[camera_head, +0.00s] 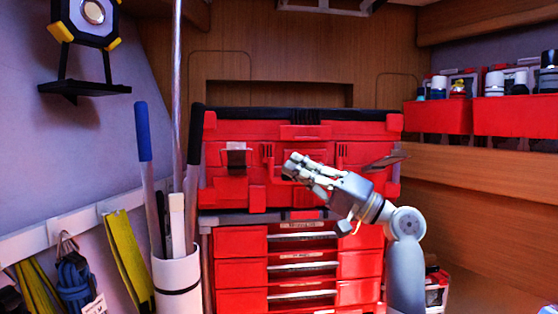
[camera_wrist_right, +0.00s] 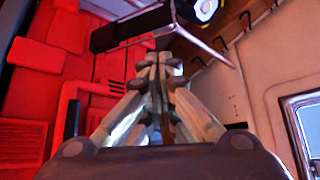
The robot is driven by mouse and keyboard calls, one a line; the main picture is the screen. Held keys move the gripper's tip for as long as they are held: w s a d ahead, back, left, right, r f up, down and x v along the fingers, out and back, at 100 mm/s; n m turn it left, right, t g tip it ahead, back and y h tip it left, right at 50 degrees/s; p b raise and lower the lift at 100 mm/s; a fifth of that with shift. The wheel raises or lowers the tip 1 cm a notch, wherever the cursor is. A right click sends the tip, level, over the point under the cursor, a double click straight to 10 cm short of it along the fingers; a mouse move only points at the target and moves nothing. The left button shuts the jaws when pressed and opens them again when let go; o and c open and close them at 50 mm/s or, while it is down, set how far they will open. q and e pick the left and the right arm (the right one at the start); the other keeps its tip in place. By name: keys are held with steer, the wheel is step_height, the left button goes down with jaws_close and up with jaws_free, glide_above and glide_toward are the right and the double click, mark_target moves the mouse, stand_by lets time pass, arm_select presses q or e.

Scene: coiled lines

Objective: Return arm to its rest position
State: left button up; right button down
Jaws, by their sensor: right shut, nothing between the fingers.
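My right arm comes in from the lower right of the head view, and its gripper (camera_head: 297,168) is raised in front of the red toolbox (camera_head: 222,190). Its fingers are shut and hold nothing. In the right wrist view the fingers of this gripper (camera_wrist_right: 158,68) point up the picture, pressed together. Beyond them a dark bar with a thin metal edge (camera_wrist_right: 130,28) shows. I cannot tell if it is near the fingertips. My left gripper is not in view.
Below the toolbox stands a red drawer unit (camera_head: 240,272). A white cylinder (camera_head: 178,283) with tools stands at left. Coiled blue line (camera_head: 74,280) and yellow straps (camera_head: 127,258) hang on the left wall. Red bins (camera_head: 437,117) line the right shelf. A work lamp (camera_head: 92,14) is upper left.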

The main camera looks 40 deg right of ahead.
steer(key=shift+s+d+f, duration=0.1)
steer(key=shift+s+d, duration=0.05)
steer(key=shift+s, duration=0.15)
stand_by(0.4)
